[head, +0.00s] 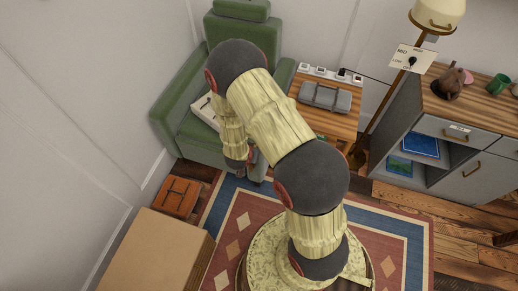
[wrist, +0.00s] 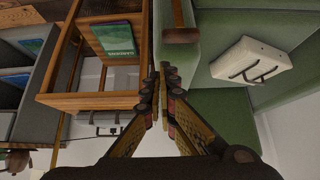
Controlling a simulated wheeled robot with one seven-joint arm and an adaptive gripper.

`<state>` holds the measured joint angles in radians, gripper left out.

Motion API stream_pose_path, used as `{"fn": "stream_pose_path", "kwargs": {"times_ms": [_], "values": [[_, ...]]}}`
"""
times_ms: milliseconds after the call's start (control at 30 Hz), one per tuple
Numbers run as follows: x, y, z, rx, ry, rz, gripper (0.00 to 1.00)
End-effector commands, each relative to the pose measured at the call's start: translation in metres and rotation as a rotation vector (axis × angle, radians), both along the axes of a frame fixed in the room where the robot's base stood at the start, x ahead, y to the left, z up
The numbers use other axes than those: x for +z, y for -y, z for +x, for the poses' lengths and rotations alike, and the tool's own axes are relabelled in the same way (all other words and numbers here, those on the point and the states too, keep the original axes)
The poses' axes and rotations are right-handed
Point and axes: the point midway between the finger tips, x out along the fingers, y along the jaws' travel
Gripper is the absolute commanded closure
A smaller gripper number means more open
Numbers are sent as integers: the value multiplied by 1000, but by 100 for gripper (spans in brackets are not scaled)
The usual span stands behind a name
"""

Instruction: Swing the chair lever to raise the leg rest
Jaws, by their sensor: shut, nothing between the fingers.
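The green armchair (head: 178,105) stands at the back left in the head view, partly hidden behind my arm. In the wrist view its green side and seat (wrist: 215,110) fill the right part. A brown bar with a crosswise end, which looks like the chair lever (wrist: 181,35), shows at the top centre against the chair's side. My gripper (wrist: 164,70) is shut and empty. Its fingertips appear just below the lever's end in the picture; I cannot tell whether they touch. In the head view the lever cannot be made out and my arm covers most of the gripper.
A white case (wrist: 252,62) with dark handles lies on the seat. A wooden side table (head: 335,122) right of the chair carries a grey box (head: 325,97). A cardboard box (head: 155,255) and an orange-brown item (head: 177,197) are on the left. A grey cabinet (head: 470,180) stands right.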

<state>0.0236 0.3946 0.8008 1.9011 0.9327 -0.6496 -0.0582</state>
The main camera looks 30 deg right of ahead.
Motion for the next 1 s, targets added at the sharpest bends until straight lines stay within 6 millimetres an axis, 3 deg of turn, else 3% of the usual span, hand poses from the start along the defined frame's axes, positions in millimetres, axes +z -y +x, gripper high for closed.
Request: {"fn": "stream_pose_path", "kwargs": {"times_ms": [333, 800, 1000], "values": [[-6, 3, 2, 0, -1, 2, 100], [-66, 39, 30, 1, -2, 2, 100], [-77, 47, 37, 1, -2, 2, 100]]}}
